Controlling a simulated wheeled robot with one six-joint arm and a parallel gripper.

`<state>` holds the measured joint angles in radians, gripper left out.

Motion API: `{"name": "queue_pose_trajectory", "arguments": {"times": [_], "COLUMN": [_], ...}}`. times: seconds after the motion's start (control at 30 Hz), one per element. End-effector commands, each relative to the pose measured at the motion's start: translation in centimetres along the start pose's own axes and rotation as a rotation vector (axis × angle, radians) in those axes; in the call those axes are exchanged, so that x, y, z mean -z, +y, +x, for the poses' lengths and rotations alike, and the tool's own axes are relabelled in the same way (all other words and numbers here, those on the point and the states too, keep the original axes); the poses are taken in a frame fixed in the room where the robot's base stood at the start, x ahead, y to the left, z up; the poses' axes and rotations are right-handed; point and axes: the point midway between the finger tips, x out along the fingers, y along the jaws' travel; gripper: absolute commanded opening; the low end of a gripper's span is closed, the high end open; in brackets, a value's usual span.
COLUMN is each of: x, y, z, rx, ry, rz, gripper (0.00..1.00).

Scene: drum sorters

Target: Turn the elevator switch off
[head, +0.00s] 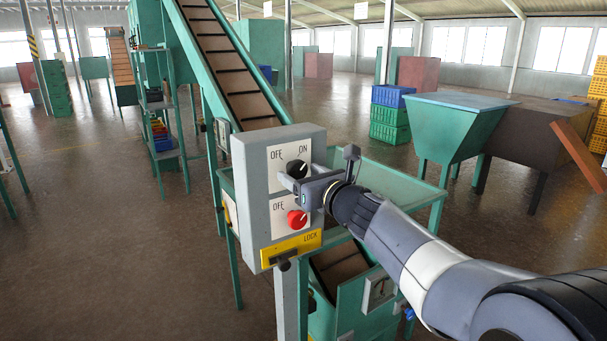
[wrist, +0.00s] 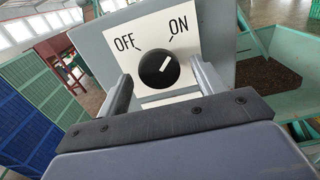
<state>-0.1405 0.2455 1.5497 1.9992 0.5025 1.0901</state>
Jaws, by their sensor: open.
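The grey switch box (head: 250,165) stands on a post in front of the inclined elevator belt (head: 225,62). Its upper black knob (head: 297,169) sits on a white OFF/ON plate. In the wrist view the black knob (wrist: 158,70) has its white mark pointing up and right, toward ON. My gripper (head: 300,180) is open at the upper plate. In the wrist view its two fingers stand on either side of the knob, with gaps showing. Whether the fingertips reach past the knob's face is unclear.
A red knob (head: 296,218) sits below on the box, its plate partly hidden by my gripper. Under it is a yellow LOCK plate (head: 291,249) with a dark handle. A green hopper (head: 455,125) and stacked crates (head: 389,115) stand behind. The floor to the left is open.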

Motion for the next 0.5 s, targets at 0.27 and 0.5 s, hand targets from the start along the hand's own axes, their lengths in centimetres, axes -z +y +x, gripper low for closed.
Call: {"name": "queue_pose_trajectory", "arguments": {"times": [0.27, 0.5], "x": [0.01, 0.01], "y": [0.00, 0.00], "z": [0.02, 0.00], "rx": [0.000, 0.000], "ry": [0.000, 0.000], "rz": [0.000, 0.000], "gripper": [0.61, 0.41]}}
